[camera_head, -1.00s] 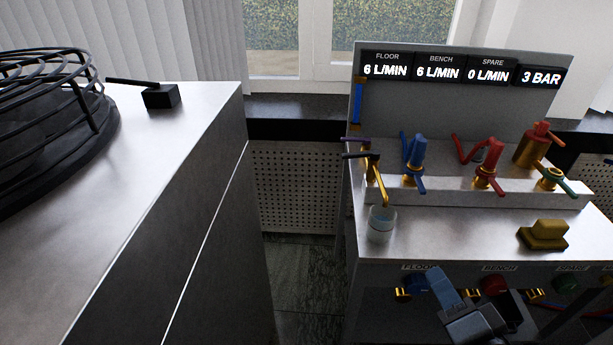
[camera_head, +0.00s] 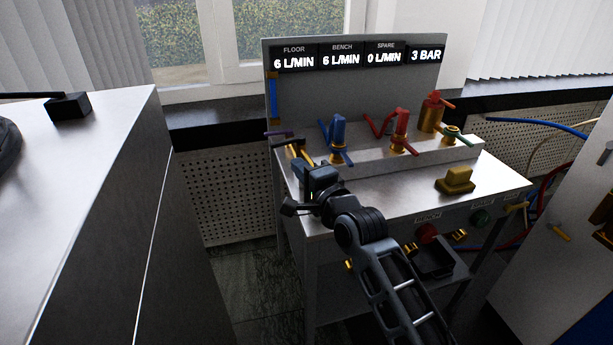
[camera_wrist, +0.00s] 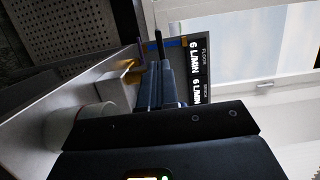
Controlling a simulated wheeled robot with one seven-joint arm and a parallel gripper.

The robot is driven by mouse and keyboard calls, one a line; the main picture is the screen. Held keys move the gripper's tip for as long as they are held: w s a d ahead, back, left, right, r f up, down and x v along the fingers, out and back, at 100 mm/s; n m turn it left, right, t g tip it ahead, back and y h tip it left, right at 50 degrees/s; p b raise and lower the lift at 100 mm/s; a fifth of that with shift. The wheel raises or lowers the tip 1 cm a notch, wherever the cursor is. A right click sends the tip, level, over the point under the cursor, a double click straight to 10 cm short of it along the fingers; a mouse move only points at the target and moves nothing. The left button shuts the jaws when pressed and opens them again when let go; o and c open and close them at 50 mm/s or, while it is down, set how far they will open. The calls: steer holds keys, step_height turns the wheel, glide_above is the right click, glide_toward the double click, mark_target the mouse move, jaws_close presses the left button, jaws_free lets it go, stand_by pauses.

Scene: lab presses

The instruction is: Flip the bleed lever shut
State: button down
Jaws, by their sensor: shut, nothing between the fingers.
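A black-handled lever (camera_head: 284,142) tops the brass spout at the left end of the bench's raised ledge; no label names it as the bleed lever. A purple handle (camera_head: 276,133) sits just behind it. My gripper (camera_head: 297,160) is shut and empty, reaching to the left front of the bench beside the spout. In the wrist view my fingers (camera_wrist: 159,70) are together, with a thin dark bar (camera_wrist: 159,44) just past their tips. I cannot tell whether they touch it. The purple handle (camera_wrist: 126,53) is to their left. The pale cup (camera_wrist: 92,121) is near the gripper.
Blue (camera_head: 337,135) and red (camera_head: 400,133) valves stand right of the spout. A yellow block (camera_head: 456,179) sits on the bench top. The display panel (camera_head: 357,60) reads 6, 6 and 0 L/MIN and 3 BAR. A metal cabinet (camera_head: 120,180) stands left, across a floor gap.

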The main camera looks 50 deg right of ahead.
mark_target(276, 146)
steer(key=x, duration=0.8)
steer(key=shift+d, duration=0.1)
steer(key=shift+w, duration=0.1)
steer(key=shift+w+r+p, duration=0.15)
steer(key=shift+w+p, duration=0.3)
steer(key=shift+p, duration=0.1)
steer(key=shift+w+p, duration=0.3)
steer(key=shift+w, duration=0.2)
steer(key=shift+s+a, duration=0.1)
steer(key=shift+a, duration=0.1)
